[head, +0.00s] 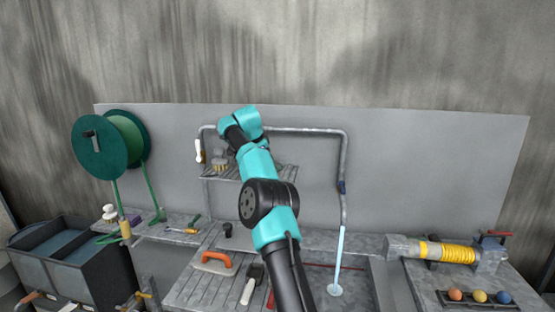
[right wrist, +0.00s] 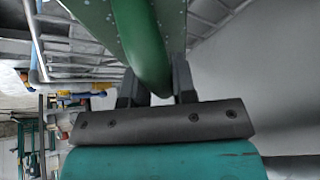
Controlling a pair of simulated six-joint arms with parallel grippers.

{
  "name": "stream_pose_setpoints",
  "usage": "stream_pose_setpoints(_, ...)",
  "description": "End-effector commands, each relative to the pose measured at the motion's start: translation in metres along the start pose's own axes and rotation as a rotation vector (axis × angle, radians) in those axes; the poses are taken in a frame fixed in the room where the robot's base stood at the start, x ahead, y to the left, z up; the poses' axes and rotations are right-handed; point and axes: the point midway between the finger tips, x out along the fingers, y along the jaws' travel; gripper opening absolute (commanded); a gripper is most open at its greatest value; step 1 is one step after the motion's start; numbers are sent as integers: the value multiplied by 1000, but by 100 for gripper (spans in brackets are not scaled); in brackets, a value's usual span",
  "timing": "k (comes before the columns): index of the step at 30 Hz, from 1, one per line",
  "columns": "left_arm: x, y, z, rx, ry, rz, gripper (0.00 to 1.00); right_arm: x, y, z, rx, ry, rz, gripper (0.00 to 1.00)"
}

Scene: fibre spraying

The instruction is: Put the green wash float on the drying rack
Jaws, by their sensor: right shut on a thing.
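My right gripper (right wrist: 158,78) is shut on the green handle of the green wash float (right wrist: 150,42), whose flat green plate fills the top of the right wrist view. In the head view my right arm reaches up toward the back wall; its gripper and the float are hidden behind the arm. The drying rack appears to be the slatted metal shelf (head: 284,172) on the back panel, partly covered by that arm. I cannot tell whether the float touches it. My left gripper is in neither view.
A brush (head: 220,163) stands on the shelf's left part. A metal pipe (head: 345,160) runs above and right of the shelf. An orange-handled float (head: 215,262) lies on the ribbed drainboard (head: 190,291).

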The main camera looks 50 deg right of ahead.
Motion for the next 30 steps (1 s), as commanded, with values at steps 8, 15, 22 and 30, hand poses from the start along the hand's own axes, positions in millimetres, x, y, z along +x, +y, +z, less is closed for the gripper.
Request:
stream_pose_setpoints(8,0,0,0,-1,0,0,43,0,-4,8,-8,-1,-6,0)
stream_pose_setpoints(15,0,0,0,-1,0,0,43,3,-4,9,-8,-1,-5,32)
stream_pose_setpoints(22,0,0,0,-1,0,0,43,2,-4,9,-8,-1,-5,50)
stream_pose_setpoints(30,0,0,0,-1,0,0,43,2,-4,9,-7,-1,-5,50)
